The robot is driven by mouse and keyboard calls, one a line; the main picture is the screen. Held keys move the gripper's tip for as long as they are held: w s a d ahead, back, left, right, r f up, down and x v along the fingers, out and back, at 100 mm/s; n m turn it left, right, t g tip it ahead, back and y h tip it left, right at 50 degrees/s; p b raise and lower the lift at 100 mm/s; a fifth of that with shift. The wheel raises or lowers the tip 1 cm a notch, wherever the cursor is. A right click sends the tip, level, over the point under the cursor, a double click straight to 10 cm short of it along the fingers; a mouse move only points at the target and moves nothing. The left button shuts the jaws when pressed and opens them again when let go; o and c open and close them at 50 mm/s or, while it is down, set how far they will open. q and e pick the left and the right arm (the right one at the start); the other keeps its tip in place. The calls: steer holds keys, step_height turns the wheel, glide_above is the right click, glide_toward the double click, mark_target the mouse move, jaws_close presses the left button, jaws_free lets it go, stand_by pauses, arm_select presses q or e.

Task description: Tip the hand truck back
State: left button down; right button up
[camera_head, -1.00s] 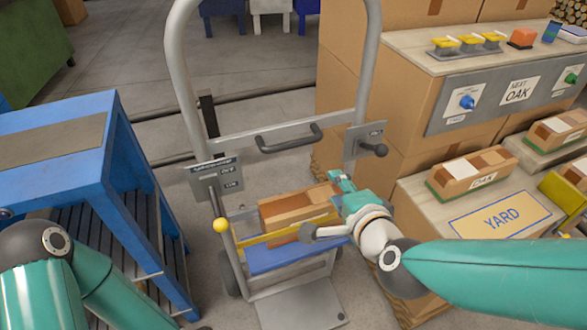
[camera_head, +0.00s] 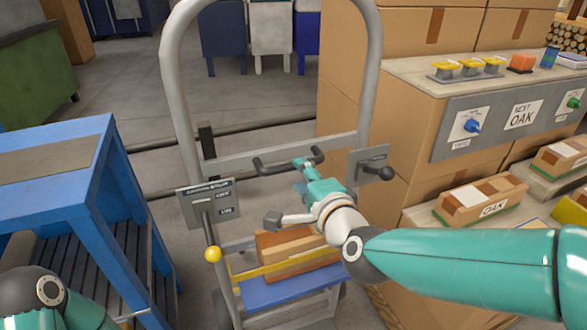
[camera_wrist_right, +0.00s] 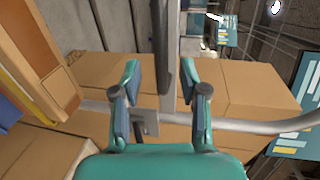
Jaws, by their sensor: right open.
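The grey hand truck (camera_head: 171,90) stands upright in the middle of the head view, with a tall hooped frame. A dark grip bar (camera_head: 262,167) is fixed on its crossbar. My right gripper (camera_head: 304,170) is at the grip bar. In the right wrist view the right gripper (camera_wrist_right: 163,85) is open, with the dark bar (camera_wrist_right: 161,55) running between its fingers; I see no closed grasp. My left gripper is out of view; only part of my left arm shows at lower left.
A blue table (camera_head: 75,185) stands close on the left. Cardboard boxes (camera_head: 400,110) and a control panel (camera_head: 505,118) stand on the right. A lever with a yellow knob (camera_head: 212,254) sits on the truck's left side, and a black knob (camera_head: 386,173) on its right.

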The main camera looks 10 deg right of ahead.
mark_target(295, 169)
steer(key=x, duration=0.5)
steer(key=shift+w, duration=0.2)
jaws_close()
